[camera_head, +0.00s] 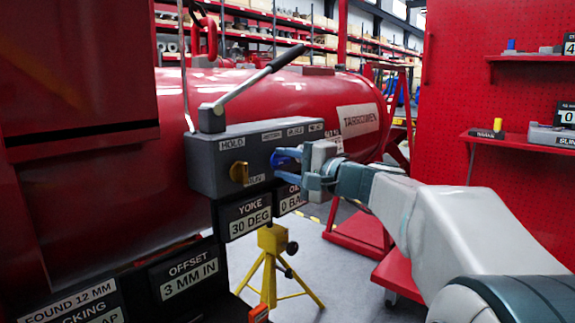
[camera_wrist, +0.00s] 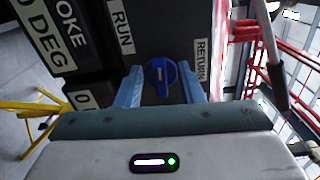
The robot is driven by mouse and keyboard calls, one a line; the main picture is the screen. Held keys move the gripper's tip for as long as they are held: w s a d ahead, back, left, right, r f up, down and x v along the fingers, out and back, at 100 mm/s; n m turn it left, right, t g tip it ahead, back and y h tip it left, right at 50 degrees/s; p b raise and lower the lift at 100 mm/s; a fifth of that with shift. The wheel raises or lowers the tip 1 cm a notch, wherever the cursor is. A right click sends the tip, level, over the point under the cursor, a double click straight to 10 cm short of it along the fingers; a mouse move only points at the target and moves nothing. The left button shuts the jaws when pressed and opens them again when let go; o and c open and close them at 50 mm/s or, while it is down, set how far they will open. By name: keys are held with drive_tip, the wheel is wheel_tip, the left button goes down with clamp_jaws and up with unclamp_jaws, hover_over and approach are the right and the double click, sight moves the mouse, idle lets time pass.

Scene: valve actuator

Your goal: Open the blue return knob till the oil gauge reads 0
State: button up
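The blue return knob (camera_wrist: 161,76) is on the dark face of the control box, beside a RETURN label, in the wrist view. It is round with a raised grip and a pale mark. My gripper (camera_wrist: 163,84) is open, one finger on each side of the knob, with gaps showing. In the head view my gripper (camera_head: 281,158) is at the right end of the grey control box (camera_head: 205,165), largely hiding the knob. Below it, a partly hidden display (camera_head: 290,199) reads "0 BA"; its title is cut off, so I cannot confirm it is the oil gauge.
A brass knob (camera_head: 239,172) sits left of my gripper, and a long lever (camera_head: 258,77) rises from the box. A YOKE display (camera_head: 249,217) reads 30 DEG. A yellow stand (camera_head: 272,262) is below. A red tank (camera_head: 290,95) lies behind.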

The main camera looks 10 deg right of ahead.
drive_tip(key=p+v, duration=0.2)
drive_tip(key=v, duration=1.1)
drive_tip(key=shift+s+d+p, duration=0.3)
drive_tip(key=shift+p, duration=0.1)
drive_tip(key=s+a+n+g+h+p, duration=0.4)
drive_tip(key=s+a+g+p, duration=0.45)
drive_tip(key=p, duration=0.95)
drive_tip(key=s+r+n+g+h+p, duration=0.3)
drive_tip(key=s+r+n+h+p, duration=0.3)
drive_tip(key=p, duration=1.1)
drive_tip(key=shift+s+d+r+n+h, duration=0.3)
drive_tip(key=shift+s+d+r+n, duration=0.15)
drive_tip(key=shift+n, duration=0.35)
drive_tip(key=shift+a, duration=0.15)
